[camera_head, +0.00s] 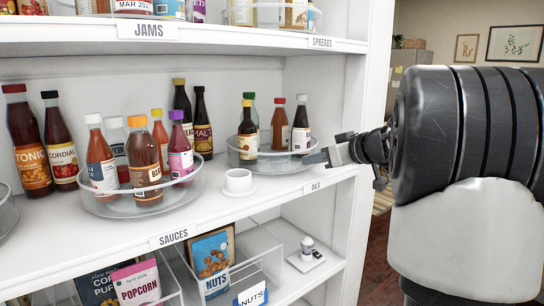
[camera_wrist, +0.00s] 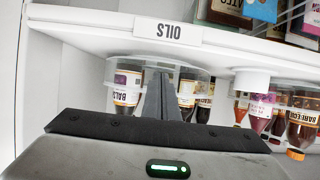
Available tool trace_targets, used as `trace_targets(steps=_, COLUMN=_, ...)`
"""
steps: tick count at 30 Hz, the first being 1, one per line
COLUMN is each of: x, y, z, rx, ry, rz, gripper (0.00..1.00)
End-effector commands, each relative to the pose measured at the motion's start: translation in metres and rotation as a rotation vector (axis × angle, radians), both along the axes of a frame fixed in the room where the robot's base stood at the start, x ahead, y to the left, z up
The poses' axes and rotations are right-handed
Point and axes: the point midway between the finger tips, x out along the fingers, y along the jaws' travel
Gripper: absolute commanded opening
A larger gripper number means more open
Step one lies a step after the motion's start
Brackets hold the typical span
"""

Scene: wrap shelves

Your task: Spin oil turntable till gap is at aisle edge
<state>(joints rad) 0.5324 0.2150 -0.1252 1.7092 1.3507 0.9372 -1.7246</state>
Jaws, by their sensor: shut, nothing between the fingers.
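The oil turntable (camera_head: 262,164), a round tray with a clear rim, stands on the shelf behind the OILS label (camera_head: 315,187). It carries several bottles: a dark one with a yellow cap (camera_head: 247,140) at front left, a red-capped one (camera_head: 279,126) and a dark one (camera_head: 301,128) at right, and a green-capped one behind. A bare stretch shows at the front between the left and right bottles. My gripper (camera_head: 318,157) is shut and empty, its tip close to the rim's right front; contact is unclear. In the upside-down wrist view, my fingers (camera_wrist: 160,95) overlap the turntable rim (camera_wrist: 198,72).
A white cup on a saucer (camera_head: 238,183) stands just left of the oil turntable. The sauces turntable (camera_head: 100,208) is farther left. The shelf's white side post (camera_head: 372,100) rises at the right, and another shelf hangs above.

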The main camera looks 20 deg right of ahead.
Motion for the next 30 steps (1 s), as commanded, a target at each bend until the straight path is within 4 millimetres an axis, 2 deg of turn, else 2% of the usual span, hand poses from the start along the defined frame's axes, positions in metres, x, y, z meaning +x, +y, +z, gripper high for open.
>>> trace_targets(steps=10, x=0.01, y=-0.016, z=-0.001, rx=0.0, ry=0.0, rz=-0.001, gripper=0.0)
trace_targets(steps=20, x=0.011, y=-0.017, z=0.0, rx=0.0, ry=0.0, rz=0.0, gripper=0.0)
trace_targets(steps=30, x=-0.003, y=-0.026, z=-0.004, rx=-0.002, ry=-0.002, rz=-0.002, gripper=0.0)
